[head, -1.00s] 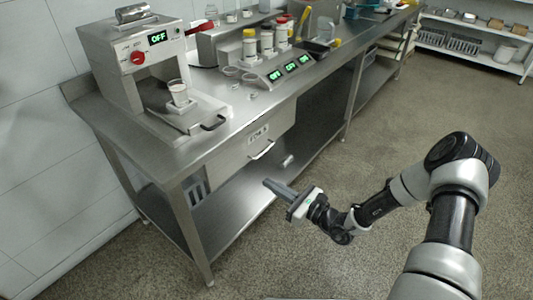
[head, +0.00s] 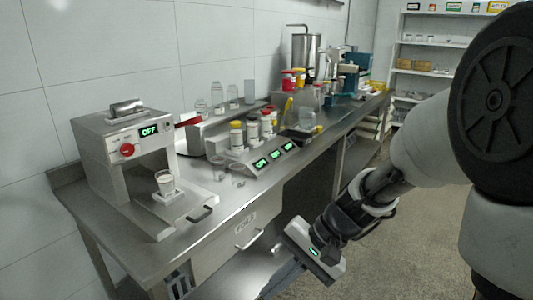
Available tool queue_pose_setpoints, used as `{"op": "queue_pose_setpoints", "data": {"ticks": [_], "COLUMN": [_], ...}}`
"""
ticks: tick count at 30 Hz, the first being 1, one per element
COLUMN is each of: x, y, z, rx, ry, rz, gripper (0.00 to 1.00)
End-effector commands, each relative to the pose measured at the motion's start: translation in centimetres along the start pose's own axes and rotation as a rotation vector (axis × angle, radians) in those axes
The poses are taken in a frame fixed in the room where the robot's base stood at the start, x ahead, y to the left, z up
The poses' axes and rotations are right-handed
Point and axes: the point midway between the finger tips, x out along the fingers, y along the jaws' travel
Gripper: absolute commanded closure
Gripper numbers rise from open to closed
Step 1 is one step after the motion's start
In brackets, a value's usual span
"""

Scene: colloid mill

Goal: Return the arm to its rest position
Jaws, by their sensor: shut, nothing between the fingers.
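My gripper (head: 280,279) is low in the head view, in front of the bench drawer. Its fingers point down and to the left, lie close together and hold nothing. The fingertips run near the bottom edge of the picture. My arm comes in from the right and hides part of the floor and the bench's right side. The gripper is apart from the things on the bench top.
The steel bench (head: 215,221) runs from front left to the back. It bears a mill with an OFF display (head: 149,131), a cup (head: 165,182), several jars (head: 252,131) and a display panel (head: 273,159). Shelves (head: 424,53) stand behind. Floor (head: 400,262) is clear at right.

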Motion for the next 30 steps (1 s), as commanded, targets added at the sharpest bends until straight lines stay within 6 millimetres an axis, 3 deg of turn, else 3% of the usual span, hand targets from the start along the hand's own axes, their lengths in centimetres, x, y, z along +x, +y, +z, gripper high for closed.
{"op": "queue_pose_setpoints", "data": {"ticks": [1,9,23,24,30], "x": [-1.7,-9.6,-17.4,-18.9,-22.3], "y": [0.4,3.9,6.9,5.8,3.6], "z": [1.1,4.7,7.7,8.2,9.6], "rx": [-0.077,-0.381,-0.619,-0.613,-0.610], "ry": [0.065,0.369,0.703,0.692,0.688], "rz": [0.058,0.320,0.503,0.503,0.502], "gripper": [1.00,1.00,1.00,1.00,1.00]}}
